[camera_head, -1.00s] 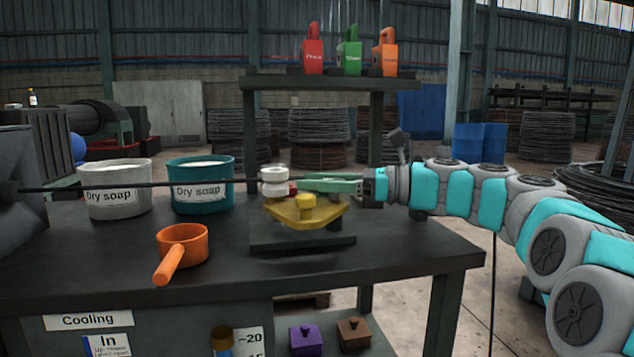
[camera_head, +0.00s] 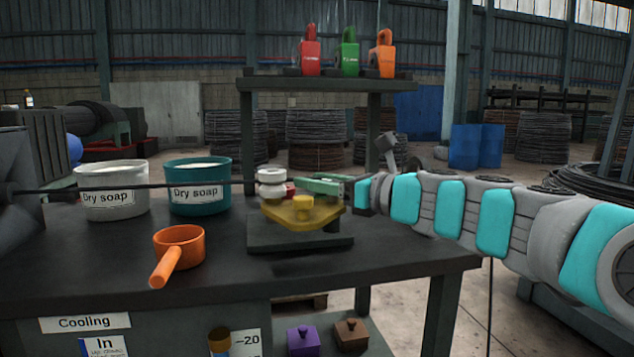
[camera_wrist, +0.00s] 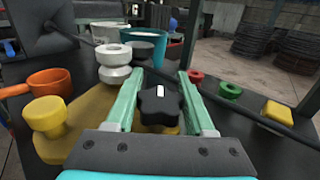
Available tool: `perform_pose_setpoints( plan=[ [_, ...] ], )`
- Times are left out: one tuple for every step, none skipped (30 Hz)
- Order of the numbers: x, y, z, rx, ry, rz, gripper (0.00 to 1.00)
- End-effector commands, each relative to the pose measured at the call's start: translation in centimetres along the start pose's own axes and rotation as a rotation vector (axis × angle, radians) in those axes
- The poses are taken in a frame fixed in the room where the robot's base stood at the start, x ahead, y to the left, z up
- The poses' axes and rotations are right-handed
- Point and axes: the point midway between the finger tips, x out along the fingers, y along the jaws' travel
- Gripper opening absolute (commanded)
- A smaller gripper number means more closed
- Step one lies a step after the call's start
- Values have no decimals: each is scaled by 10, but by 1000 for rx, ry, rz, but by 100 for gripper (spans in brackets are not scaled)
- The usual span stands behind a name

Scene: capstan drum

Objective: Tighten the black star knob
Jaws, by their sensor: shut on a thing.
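The black star knob (camera_wrist: 160,104) has a pale mark on top. In the wrist view it sits between the two green fingers of my gripper (camera_wrist: 160,80), which are shut on its sides. It stands over a yellow plate (camera_wrist: 92,122) beside white rollers (camera_wrist: 114,62) and a yellow roller (camera_wrist: 45,116). In the head view my gripper (camera_head: 325,186) reaches in from the right over the yellow plate (camera_head: 325,212), behind the yellow roller (camera_head: 303,210). The knob cannot be made out in the head view.
A dark wire (camera_head: 140,187) runs from the left to the white rollers (camera_head: 271,183). Two "Dry soap" buckets (camera_head: 110,190) and an orange ladle (camera_head: 178,247) stand on the dark table (camera_head: 380,262). The table's front right is clear.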

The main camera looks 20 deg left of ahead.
Motion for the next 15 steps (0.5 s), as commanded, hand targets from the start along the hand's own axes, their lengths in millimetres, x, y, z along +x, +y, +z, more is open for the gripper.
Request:
perform_pose_setpoints(
  plan=[
    [0, 0, 1, 0, -2, -5, 0],
    [0, 0, 1, 0, -2, -8, 0],
    [0, 0, 1, 0, -2, -11, 0],
    [0, 0, 1, 0, -2, -13, 0],
    [0, -1, 1, 0, -2, -14, 0],
    [0, -1, 1, 0, -2, -15, 0],
    [0, -1, 1, 0, -2, -15, 0],
    [0, -1, 1, 0, -2, -15, 0],
    [0, -1, 1, 0, -2, -15, 0],
    [0, -1, 1, 0, -2, -15, 0],
    [0, -1, 1, 0, -2, -15, 0],
    [0, -1, 1, 0, -2, -15, 0],
    [0, -1, 1, 0, -2, -15, 0],
    [0, -1, 1, 0, -2, -15, 0],
    [0, -1, 1, 0, -2, -15, 58]
  ],
)
